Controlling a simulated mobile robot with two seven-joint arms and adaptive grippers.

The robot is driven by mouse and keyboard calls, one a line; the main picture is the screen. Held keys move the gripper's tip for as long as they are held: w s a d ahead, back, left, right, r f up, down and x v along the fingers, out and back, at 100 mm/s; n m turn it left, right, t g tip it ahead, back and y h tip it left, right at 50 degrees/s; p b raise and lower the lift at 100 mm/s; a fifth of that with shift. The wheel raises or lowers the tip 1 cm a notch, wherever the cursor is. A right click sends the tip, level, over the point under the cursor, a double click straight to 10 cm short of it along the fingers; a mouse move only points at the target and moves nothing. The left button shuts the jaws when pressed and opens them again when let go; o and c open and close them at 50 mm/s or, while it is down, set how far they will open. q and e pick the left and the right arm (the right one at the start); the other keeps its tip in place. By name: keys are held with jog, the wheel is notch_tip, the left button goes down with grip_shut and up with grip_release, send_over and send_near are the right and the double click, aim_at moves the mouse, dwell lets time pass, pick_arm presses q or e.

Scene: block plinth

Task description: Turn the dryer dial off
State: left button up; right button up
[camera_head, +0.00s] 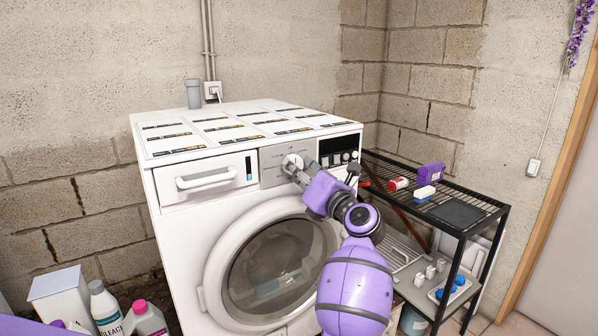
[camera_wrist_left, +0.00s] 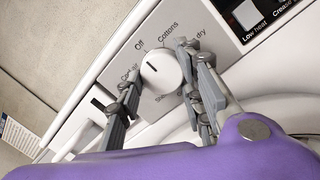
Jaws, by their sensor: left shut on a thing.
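The white dryer (camera_head: 180,230) stands against the wall, with its round glass door at the front. Its round white dial (camera_head: 292,161) sits on the grey control panel, right of the drawer. My left gripper (camera_head: 296,169) is at the dial. In the left wrist view the gripper fingers (camera_wrist_left: 160,88) are on either side of the dial (camera_wrist_left: 168,82) and shut on it. A short dark mark on the dial lies toward its upper left, on the side of the printed "Off"; its exact setting I cannot tell. My right gripper is not in view.
A black wire rack (camera_head: 440,215) with small items, including a purple box (camera_head: 431,173), stands right of the dryer. Bottles (camera_head: 147,318) and a white box (camera_head: 62,300) are at the lower left. A grey cup (camera_head: 193,93) stands at the dryer's back edge.

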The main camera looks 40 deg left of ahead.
pick_arm(q)
jog(key=shift+a+r, duration=0.1)
jog(key=shift+r, duration=0.05)
jog(key=o, duration=1.1)
jog(key=shift+s, duration=0.15)
jog(key=shift+c, duration=0.2)
jog(key=v, duration=1.2)
